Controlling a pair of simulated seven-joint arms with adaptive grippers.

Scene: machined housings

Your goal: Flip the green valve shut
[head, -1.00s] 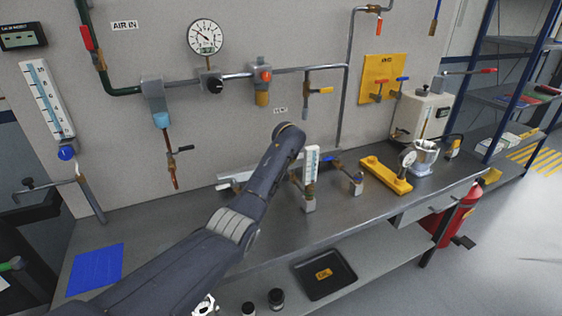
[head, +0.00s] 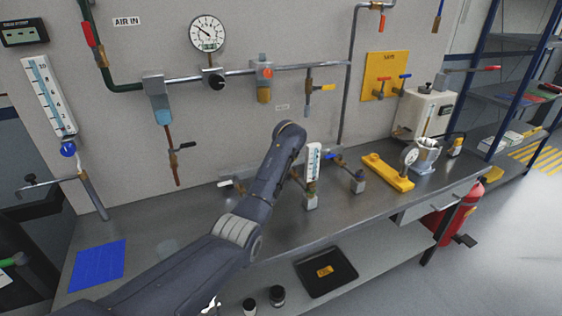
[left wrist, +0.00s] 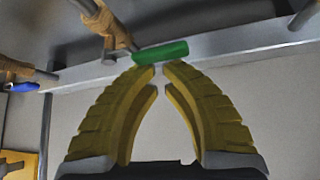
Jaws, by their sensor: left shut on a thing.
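The green valve handle (left wrist: 162,52) shows in the left wrist view, lying nearly along a pale grey bar (left wrist: 225,40). A brass-coloured valve body (left wrist: 103,20) and its stem are just to its left. My left gripper (left wrist: 159,68) has yellow ribbed fingers, with their tips together at the handle's lower edge, shut on it. In the head view my left arm crosses the bench and hides the gripper and the green handle. My right gripper is in neither view.
A second valve with a blue handle (left wrist: 22,87) is left of the green one. On the bench (head: 330,230) stand a small white gauge (head: 313,162), a yellow fixture (head: 388,172) and a blue mat (head: 97,266). Wall pipes and a dial gauge (head: 208,33) are behind.

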